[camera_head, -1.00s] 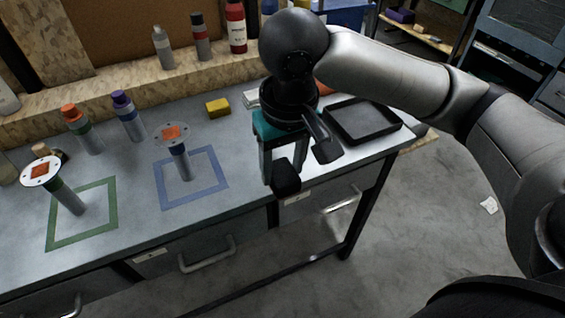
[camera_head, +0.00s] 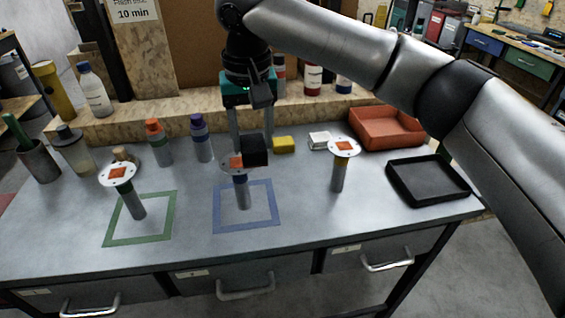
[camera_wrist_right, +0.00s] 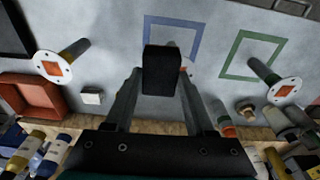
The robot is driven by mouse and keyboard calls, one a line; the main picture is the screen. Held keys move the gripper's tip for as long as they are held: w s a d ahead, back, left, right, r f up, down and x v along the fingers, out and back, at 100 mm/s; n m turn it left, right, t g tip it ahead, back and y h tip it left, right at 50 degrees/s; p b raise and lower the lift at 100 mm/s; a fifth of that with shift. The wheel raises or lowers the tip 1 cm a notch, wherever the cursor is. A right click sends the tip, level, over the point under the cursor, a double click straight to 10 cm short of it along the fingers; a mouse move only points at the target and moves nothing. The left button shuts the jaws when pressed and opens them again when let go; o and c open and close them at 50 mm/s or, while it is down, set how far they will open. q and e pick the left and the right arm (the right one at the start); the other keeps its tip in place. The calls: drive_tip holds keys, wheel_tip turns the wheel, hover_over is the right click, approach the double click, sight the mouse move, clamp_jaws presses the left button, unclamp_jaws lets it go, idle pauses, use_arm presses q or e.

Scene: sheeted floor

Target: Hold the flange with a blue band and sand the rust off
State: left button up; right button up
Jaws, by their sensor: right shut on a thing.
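The flange with a blue band (camera_head: 242,195) stands upright inside the blue square outline, with an orange-brown rust patch on its white disc. My right gripper (camera_head: 252,140) comes down from above, shut on a black block (camera_head: 256,151). The block is at the disc's right side and partly covers it; I cannot tell whether they touch. In the right wrist view the block (camera_wrist_right: 161,70) sits between the two fingers and hides most of the flange. A green-banded flange (camera_head: 133,203) stands in the green square and a yellow-banded flange (camera_head: 338,176) stands at the right; both discs have rust patches. My left gripper is not in view.
A yellow block (camera_head: 283,144), a white block (camera_head: 319,140), a red bin (camera_head: 386,127) and a black tray (camera_head: 428,196) are on the bench. Bottles with orange (camera_head: 158,145) and purple (camera_head: 201,140) caps stand behind the flanges. The front strip of the bench is clear.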

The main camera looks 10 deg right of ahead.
drive_tip(key=w+a+r, duration=0.3)
drive_tip(key=r, duration=0.1)
drive_tip(key=shift+w+r, duration=0.15)
drive_tip(key=shift+w, duration=0.1)
drive_tip(key=shift+a, duration=0.1)
